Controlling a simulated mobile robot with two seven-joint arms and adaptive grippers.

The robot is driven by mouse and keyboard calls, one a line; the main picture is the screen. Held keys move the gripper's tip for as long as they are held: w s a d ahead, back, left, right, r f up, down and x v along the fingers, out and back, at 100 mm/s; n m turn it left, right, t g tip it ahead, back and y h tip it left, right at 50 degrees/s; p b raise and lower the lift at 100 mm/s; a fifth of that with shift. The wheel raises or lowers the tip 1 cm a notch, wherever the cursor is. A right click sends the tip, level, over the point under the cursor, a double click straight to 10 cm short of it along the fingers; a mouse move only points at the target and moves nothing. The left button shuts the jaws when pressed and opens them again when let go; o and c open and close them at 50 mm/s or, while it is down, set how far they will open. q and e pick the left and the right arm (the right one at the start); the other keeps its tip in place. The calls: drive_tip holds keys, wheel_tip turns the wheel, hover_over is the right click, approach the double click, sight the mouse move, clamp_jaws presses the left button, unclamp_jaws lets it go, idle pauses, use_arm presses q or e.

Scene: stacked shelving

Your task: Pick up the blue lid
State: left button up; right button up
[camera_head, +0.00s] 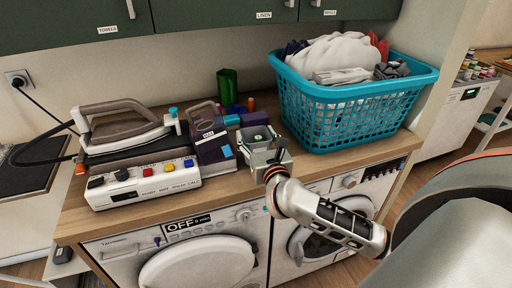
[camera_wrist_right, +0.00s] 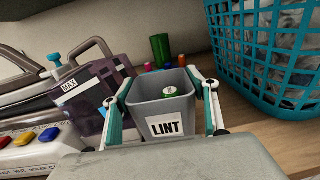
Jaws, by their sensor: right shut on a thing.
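My right gripper (camera_wrist_right: 160,78) is shut on a small grey bin labelled LINT (camera_wrist_right: 164,118), with one finger along each side of it. The bin (camera_head: 262,158) stands at the counter's front edge in the head view, partly hidden by the gripper. A small blue cap (camera_head: 173,111) shows beside the iron; it also shows at the left in the right wrist view (camera_wrist_right: 54,58). A light blue patch (camera_head: 227,152) is low on the dark purple MAX box. I cannot tell which of these is the blue lid. Both are apart from my right gripper. My left gripper is not in view.
A teal laundry basket (camera_head: 345,120) full of cloth stands right of the bin. The MAX box (camera_head: 210,140), an iron (camera_head: 122,125) and a white button panel (camera_head: 143,185) stand to the left. A green cup (camera_head: 227,87) is behind. Bare wood (camera_head: 225,188) runs along the front.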

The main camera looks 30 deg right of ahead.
drive_tip(key=shift+f, duration=1.85)
drive_tip(key=shift+f+b, duration=0.15)
drive_tip(key=shift+b, duration=0.2)
drive_tip(key=o, duration=1.1)
